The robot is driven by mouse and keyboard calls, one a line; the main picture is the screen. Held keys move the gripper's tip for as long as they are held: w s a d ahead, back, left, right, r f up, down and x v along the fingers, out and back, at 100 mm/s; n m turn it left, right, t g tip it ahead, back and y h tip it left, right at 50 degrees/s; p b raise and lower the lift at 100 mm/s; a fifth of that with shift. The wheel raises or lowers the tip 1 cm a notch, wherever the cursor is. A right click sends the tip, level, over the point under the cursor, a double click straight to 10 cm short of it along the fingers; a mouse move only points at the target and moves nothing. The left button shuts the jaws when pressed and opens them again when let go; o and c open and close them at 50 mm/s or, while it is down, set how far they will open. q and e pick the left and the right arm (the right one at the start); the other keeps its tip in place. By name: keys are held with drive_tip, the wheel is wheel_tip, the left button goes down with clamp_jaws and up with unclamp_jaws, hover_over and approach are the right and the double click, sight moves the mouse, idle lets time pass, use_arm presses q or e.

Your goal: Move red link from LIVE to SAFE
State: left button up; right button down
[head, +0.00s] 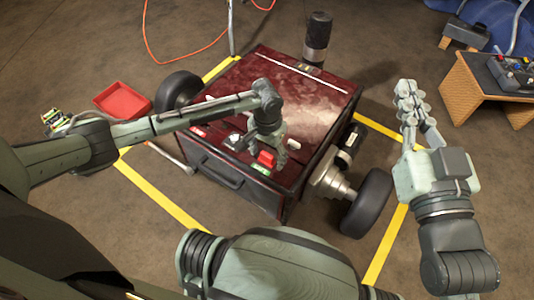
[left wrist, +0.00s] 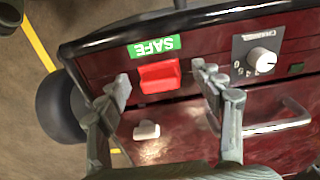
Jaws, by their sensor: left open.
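The red link (head: 267,158) is on the front edge area of the dark red machine (head: 235,181), right by the green SAFE label (head: 261,168). In the left wrist view, the red link (left wrist: 159,77) sits directly beside the SAFE label (left wrist: 153,46), which reads upside down. My left gripper (head: 266,147) is over the link, with its open fingers on either side of it and visible gaps between. A small red label (head: 198,131) lies further left on the panel; its text is too small to read. My right gripper (head: 408,98) is raised right of the machine, away from the link.
A white knob (left wrist: 263,60) and a small white piece (left wrist: 146,130) are near the fingers. A red tray (head: 123,102) lies on the floor at left. A wooden stand (head: 468,92) with controls is at right. Yellow tape (head: 166,198) surrounds the machine.

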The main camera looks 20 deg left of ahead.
use_arm(q)
wheel_tip(320, 180, up, 12)
idle(0.6)
idle(0.4)
